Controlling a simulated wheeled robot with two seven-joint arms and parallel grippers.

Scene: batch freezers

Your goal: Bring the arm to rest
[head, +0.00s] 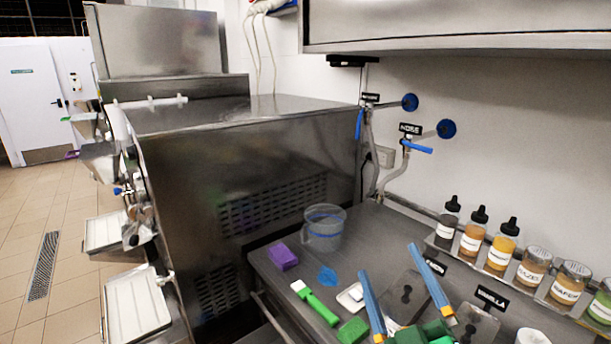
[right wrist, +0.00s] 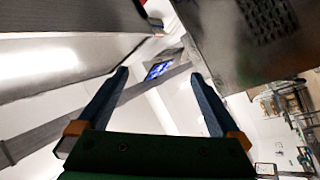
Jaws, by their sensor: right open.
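My right gripper (head: 388,259) shows at the bottom of the head view, with two long blue fingers and a green body. Its fingers are spread apart and point up and away over the counter. Nothing is between them. The right wrist view also shows this gripper (right wrist: 160,73) open and empty, with the wall and a steel surface beyond it, seen at a tilt. My left gripper is not in either view.
The steel counter (head: 270,265) holds a clear jug (head: 323,230), a purple sponge (head: 284,257), a green-handled brush (head: 318,304) and a green sponge (head: 352,331). Bottles (head: 472,236) and jars stand at right. A steel freezer (head: 240,150) stands at left.

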